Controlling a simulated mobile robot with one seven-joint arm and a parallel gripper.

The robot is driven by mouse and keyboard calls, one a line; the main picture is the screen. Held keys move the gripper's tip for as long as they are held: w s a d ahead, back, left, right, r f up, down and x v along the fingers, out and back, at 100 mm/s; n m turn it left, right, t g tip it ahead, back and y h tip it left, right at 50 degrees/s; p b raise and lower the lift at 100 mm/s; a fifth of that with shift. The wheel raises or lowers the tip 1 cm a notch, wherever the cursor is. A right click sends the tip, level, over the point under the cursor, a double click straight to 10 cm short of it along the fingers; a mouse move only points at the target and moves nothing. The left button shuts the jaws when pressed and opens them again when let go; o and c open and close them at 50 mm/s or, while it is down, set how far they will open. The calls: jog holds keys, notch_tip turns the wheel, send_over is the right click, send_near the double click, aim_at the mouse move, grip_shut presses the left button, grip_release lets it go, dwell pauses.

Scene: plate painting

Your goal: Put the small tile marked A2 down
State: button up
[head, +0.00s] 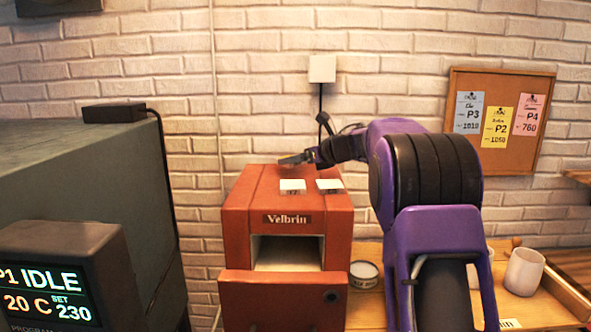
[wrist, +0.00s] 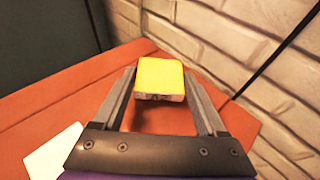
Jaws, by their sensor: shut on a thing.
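My gripper (wrist: 159,92) is shut on a small yellow tile (wrist: 160,78), which sits between the fingertips in the wrist view. No mark can be read on it, so I cannot tell whether it is A2. In the head view my gripper (head: 295,158) is over the back of the red Velbrin kiln's top (head: 262,190). The held tile cannot be made out there. In the wrist view the red top (wrist: 50,110) lies below the tile. I cannot tell whether the tile touches it.
Two white tiles (head: 292,186) (head: 329,185) lie on the front part of the kiln top; part of a white one (wrist: 55,160) shows in the wrist view. The brick wall (head: 265,90) is close behind. A large dark-green machine (head: 75,180) stands at left.

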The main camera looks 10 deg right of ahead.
jog(key=shift+f, duration=1.05)
jog(key=shift+f, duration=0.1)
jog(key=shift+f+b, duration=0.15)
jog(key=shift+b, duration=0.2)
jog(key=o, duration=1.5)
jog(key=shift+r+p, duration=0.4)
jog(key=b+v, duration=0.1)
jog(key=v, duration=1.1)
jog(key=shift+f, duration=0.15)
